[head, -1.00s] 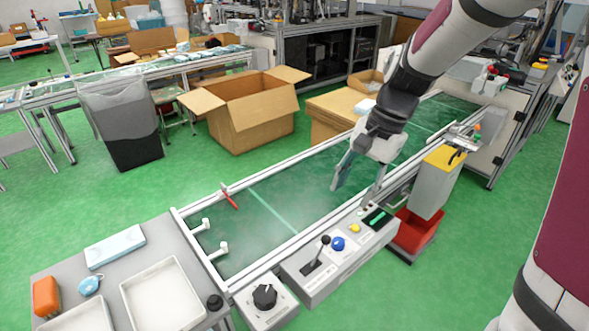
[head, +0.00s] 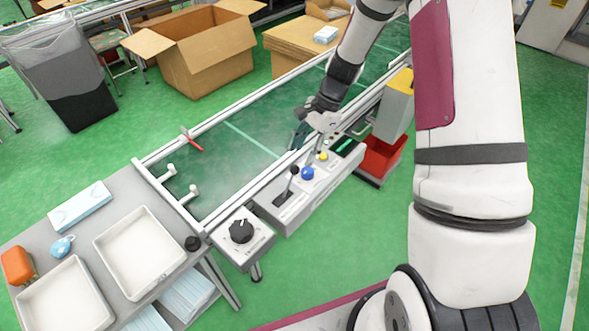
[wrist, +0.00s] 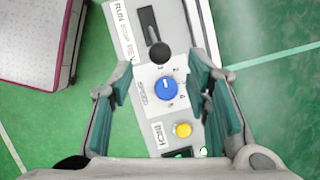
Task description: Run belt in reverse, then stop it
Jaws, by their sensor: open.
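On the box, the black-knobbed lever (head: 294,170) rises from a slot; the lever also shows in the wrist view (wrist: 160,52) beside the lettering RUN, STOP, REV. I cannot tell surely which mark the lever stands at. My gripper (head: 305,140) is open and empty above the box. In the wrist view its teal fingers (wrist: 160,75) spread on either side of the box, with the blue speed knob (wrist: 166,89) and lever knob between them, not gripped.
A yellow button (wrist: 183,130) and a lit green display (head: 345,146) lie beyond the blue knob. A black rotary knob (head: 241,230) sits on a separate box. Trays (head: 140,252) lie on the grey table at left.

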